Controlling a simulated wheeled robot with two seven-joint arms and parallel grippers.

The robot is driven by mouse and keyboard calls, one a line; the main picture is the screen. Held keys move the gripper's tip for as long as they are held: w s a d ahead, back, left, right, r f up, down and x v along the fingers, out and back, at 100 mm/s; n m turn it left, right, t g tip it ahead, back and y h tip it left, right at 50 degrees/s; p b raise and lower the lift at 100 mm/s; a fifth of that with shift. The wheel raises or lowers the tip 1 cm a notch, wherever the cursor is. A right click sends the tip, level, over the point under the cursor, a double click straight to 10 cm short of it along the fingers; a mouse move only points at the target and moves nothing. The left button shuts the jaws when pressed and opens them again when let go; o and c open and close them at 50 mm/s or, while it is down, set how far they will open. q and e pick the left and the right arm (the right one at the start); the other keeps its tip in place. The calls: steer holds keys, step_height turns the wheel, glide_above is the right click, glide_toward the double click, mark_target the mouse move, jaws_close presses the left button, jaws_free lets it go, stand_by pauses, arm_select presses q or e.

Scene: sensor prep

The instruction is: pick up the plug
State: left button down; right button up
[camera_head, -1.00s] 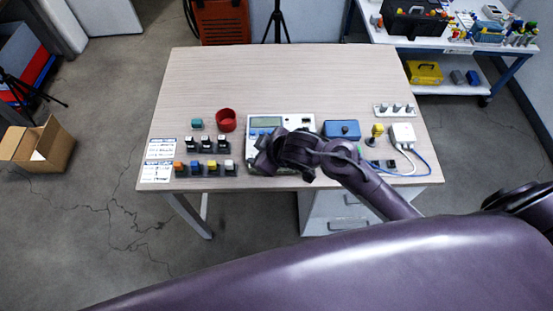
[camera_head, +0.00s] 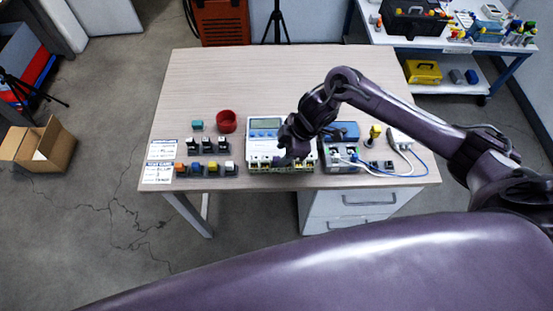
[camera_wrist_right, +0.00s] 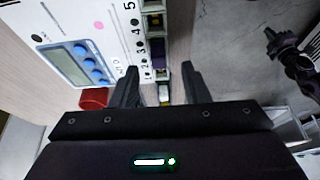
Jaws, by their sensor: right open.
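A white tester panel (camera_head: 256,147) with a screen, blue buttons and a front row of sockets stands at the table's front edge. In the right wrist view its screen (camera_wrist_right: 68,62) and sockets numbered 1 to 5 show. My right gripper (camera_head: 286,158) is over the panel's front part. In the wrist view the right gripper (camera_wrist_right: 160,70) is open, its fingers on either side of the socket row. A small whitish piece (camera_wrist_right: 163,92) shows between them; I cannot tell whether it is the plug. Small coloured plug-like pieces (camera_head: 210,167) stand left of the panel. My left gripper is out of view.
A red cup (camera_head: 227,121) stands behind the dark-based pieces, near two printed cards (camera_head: 159,172). Right of the panel are a blue box (camera_head: 347,131), a yellow piece (camera_head: 375,131) and a white adapter with cables (camera_head: 401,138). The back of the table (camera_head: 270,75) is clear.

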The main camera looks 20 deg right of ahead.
mark_target(277, 159)
steer(key=shift+x, duration=1.6)
steer(key=shift+w+a, duration=0.1)
jaws_close()
steer(key=shift+r, duration=0.2)
